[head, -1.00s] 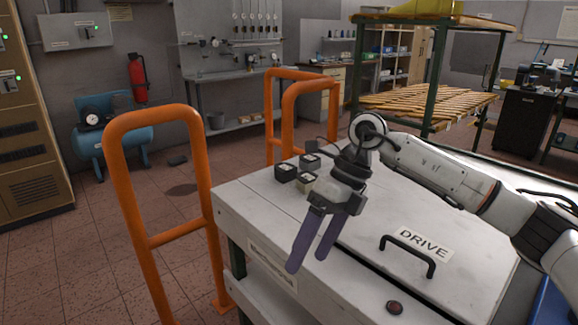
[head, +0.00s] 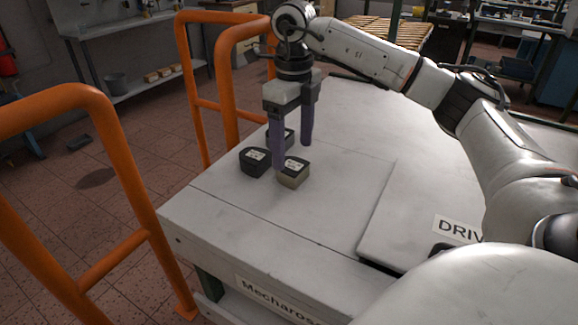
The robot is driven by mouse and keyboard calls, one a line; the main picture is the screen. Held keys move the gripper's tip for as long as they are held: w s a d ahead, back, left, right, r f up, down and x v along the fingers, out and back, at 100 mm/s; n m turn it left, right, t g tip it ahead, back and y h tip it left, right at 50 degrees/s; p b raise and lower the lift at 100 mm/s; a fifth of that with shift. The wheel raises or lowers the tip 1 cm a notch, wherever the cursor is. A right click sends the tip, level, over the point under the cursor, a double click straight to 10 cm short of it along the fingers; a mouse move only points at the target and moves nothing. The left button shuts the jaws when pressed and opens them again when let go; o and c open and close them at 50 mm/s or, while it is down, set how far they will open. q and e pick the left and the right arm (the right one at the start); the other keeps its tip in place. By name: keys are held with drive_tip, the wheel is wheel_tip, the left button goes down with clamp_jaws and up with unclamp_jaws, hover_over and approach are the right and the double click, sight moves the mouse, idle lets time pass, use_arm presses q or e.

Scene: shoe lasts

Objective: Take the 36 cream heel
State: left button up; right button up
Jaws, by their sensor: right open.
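A small cream heel (head: 293,176) with a dark top and a white label sits on the white tabletop, nearest to me of a small group of heels. Two black heels stand by it: one to its left (head: 255,163) and one behind (head: 287,136), partly hidden by a gripper finger. The label print is too small to read. My right gripper (head: 292,154) points down over the group with its purple fingers apart and nothing seen between them. Its left fingertip overlaps the cream heel's back edge in the picture; I cannot tell whether they touch. My left gripper is not in view.
The white table (head: 240,215) has a raised panel marked DRIVE (head: 410,210) to the right of the heels. Orange guard rails (head: 228,90) stand beyond the table's left edge. The tabletop behind and right of the heels is clear.

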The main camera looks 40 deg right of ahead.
sight(292, 164)
wheel_tip(292, 164, down, 6)
drive_tip(key=shift+a+r, duration=0.1)
drive_tip(key=shift+r, duration=0.05)
drive_tip(key=shift+w, duration=0.1)
drive_tip(key=c, duration=1.2)
